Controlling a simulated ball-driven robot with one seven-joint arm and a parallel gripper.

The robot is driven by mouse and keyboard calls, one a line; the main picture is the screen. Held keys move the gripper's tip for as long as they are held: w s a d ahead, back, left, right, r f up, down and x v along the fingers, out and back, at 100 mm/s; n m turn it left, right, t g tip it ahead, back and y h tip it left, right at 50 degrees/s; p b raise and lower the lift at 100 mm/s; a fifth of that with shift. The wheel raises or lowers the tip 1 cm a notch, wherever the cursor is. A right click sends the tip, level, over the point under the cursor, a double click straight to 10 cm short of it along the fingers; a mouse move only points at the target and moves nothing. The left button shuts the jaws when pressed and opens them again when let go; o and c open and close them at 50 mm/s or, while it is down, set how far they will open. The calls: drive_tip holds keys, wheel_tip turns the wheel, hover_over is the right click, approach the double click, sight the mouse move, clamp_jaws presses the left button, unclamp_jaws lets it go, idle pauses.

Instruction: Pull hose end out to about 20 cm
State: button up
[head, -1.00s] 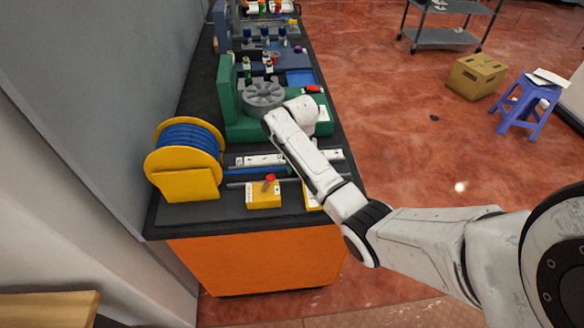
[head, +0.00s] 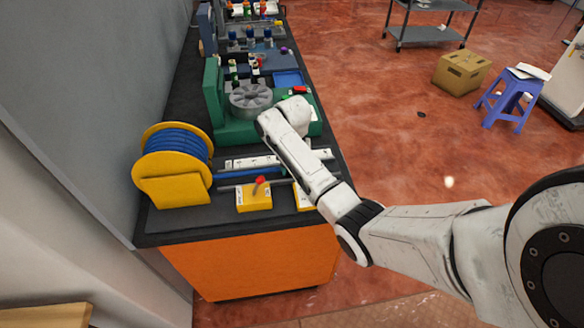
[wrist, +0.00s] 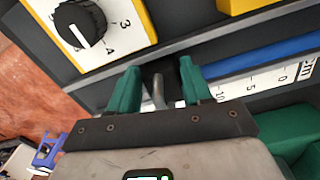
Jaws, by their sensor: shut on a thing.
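A blue hose (head: 258,171) runs from the yellow reel (head: 175,189) along a white ruler strip (head: 250,162) on the bench, then passes behind my arm. The hose also shows at right in the wrist view (wrist: 265,53), with the ruler (wrist: 262,80) beside it. My gripper (wrist: 157,84) has two green fingers, shut on the dark hose end (wrist: 158,70), which has a grey metal pin at its front. The blue part stops showing behind the right finger. My arm hides the fingers and the hose end in the head view.
A yellow block with a red handle (head: 254,195) stands in front of the hose. A yellow-edged dial panel (wrist: 88,28) is close to my fingers. A green fixture with a grey disc (head: 251,98) stands behind the ruler. Open floor lies right of the bench.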

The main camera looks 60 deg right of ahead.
drive_tip(key=shift+s+d, duration=0.85)
drive_tip(key=shift+s, duration=0.2)
idle(0.8)
drive_tip(key=o, duration=1.3)
